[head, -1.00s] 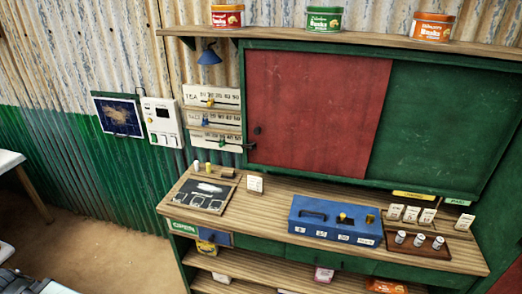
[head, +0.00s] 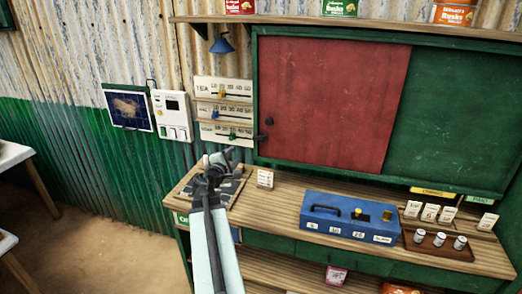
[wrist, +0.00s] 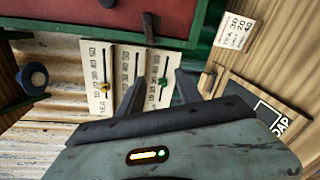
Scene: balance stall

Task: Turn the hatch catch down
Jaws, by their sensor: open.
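The hatch catch (head: 262,138) is a small dark lever at the left edge of the red hatch panel (head: 330,100), below a round dark knob (head: 268,121). It lies sideways, reaching left across the green frame. In the wrist view, which is turned on its side, the catch (wrist: 149,30) shows at the top middle. My gripper (head: 216,160) is open and empty, in front of the wall to the left of the catch and lower than it. It is apart from the catch. In the wrist view my fingers (wrist: 160,82) point towards the slider boards, with the catch beyond them.
Slider boards (head: 224,110) hang left of the hatch, close behind my gripper. A blue lamp (head: 222,45) is above them. The counter below holds a price card (head: 265,178), a blue box (head: 345,215) and a tray of weights (head: 437,245).

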